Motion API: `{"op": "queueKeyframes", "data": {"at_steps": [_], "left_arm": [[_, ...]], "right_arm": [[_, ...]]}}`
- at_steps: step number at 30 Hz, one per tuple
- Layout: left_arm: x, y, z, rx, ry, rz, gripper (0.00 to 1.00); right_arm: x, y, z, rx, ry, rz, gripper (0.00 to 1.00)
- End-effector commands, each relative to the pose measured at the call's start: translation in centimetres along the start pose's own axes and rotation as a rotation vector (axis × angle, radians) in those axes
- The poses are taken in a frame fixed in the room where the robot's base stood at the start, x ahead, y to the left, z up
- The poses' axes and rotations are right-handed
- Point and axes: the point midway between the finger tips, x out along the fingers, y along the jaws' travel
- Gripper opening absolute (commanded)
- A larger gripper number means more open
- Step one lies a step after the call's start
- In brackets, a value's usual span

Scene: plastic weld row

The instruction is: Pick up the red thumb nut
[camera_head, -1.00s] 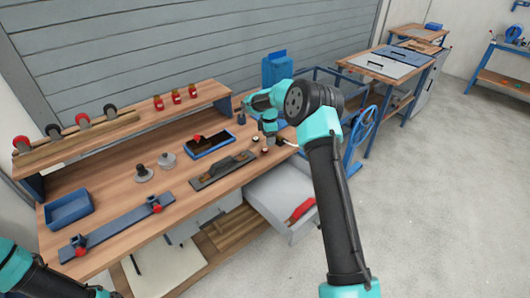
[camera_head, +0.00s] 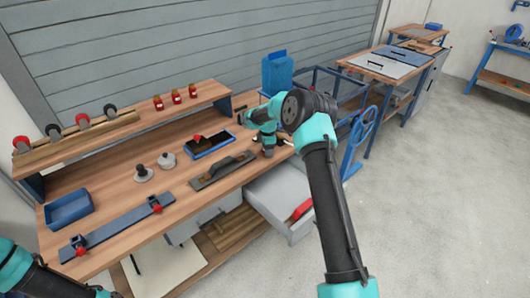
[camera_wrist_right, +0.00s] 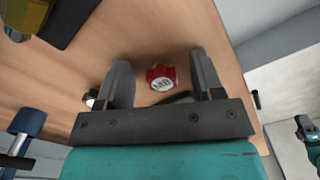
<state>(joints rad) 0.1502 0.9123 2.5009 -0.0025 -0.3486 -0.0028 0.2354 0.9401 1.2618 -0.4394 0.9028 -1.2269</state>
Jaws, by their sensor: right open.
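The red thumb nut (camera_wrist_right: 161,77), round and lobed with a white marked face, lies on the wooden bench in the right wrist view. It shows between the two spread dark fingers of my right gripper (camera_wrist_right: 160,70), with space on both sides. In the head view my right gripper (camera_head: 268,151) points down, low over the right end of the bench, and hides the nut there. Only part of my left arm shows at the lower left of the head view; its gripper is out of frame.
On the bench (camera_head: 110,210) a float-like tool (camera_head: 222,171) lies left of my right gripper, with a blue-edged tray (camera_head: 208,146) behind it. An open drawer (camera_head: 270,198) juts out in front.

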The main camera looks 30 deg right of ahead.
Motion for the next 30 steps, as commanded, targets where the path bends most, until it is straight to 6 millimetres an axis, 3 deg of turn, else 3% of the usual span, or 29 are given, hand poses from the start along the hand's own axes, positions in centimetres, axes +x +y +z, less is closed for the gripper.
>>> {"op": "queueKeyframes", "data": {"at_steps": [14,30], "left_arm": [[0.0,0.0,0.0,0.0,0.0,0.0,0.53],[0.0,0.0,0.0,0.0,0.0,0.0,0.53]], "right_arm": [[0.01,0.0,0.03,0.001,0.0,0.0,0.6],[0.0,0.0,0.03,0.001,0.0,0.0,0.11]]}}
